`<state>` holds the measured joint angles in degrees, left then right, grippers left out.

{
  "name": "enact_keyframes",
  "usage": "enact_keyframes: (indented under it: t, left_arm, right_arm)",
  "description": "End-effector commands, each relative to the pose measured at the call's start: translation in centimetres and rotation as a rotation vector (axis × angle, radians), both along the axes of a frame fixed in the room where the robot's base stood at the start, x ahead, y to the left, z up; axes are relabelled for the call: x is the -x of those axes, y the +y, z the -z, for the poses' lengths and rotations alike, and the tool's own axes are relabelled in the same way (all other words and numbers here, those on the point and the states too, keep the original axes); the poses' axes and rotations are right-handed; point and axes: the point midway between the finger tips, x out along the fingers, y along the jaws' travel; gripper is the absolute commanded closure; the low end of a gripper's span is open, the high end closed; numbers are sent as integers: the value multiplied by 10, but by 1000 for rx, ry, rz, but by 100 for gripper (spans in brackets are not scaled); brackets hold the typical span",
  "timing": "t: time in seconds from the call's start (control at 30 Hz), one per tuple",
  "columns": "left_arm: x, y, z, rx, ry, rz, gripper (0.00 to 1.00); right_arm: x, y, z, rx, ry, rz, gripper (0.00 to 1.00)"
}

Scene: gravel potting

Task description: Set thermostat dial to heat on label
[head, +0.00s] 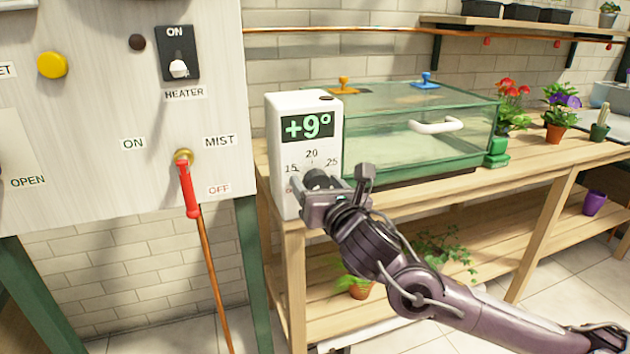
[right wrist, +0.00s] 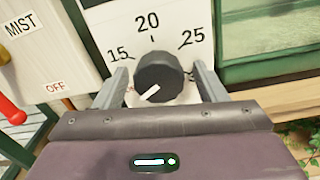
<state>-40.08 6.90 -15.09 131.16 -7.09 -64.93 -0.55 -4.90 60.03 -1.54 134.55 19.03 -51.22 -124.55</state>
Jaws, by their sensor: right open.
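The thermostat (head: 290,145) is a white box at the front left corner of the bench, with a green "+9°" display (head: 307,127). Its scale reads 15, 20 and 25. The black dial (right wrist: 160,72) shows in the right wrist view; its white pointer aims down and left, below the 15. Small lettering beside the pointer is mostly hidden, so I cannot read it. My right gripper (right wrist: 160,80) is open, with one finger on each side of the dial; I cannot tell whether they touch it. My left gripper is out of view.
Left of the thermostat stands a panel (head: 110,110) with a heater switch (head: 178,62) and a red mist lever (head: 188,188) pointing down at OFF. A glass case (head: 410,125) stands close behind and right of the thermostat. Potted plants (head: 556,125) stand farther right.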

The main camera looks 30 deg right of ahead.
Motion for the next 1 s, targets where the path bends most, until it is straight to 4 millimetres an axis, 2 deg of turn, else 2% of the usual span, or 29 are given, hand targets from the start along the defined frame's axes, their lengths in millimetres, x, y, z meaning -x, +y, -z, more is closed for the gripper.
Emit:
enact_keyframes:
  t: [0.23, 0.5, 0.6, 1.0]
  left_arm:
    - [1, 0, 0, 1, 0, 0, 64]
    - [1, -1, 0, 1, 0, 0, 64]
    - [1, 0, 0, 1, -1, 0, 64]
    - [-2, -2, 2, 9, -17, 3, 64]
  right_arm:
    - [0, 0, 0, 0, 0, 0, 35]
    - [0, 0, 0, 0, 1, 0, 70]
    - [0, 0, 0, 0, 1, 0, 80]
    - [0, 0, 1, -92, -22, 0, 80]
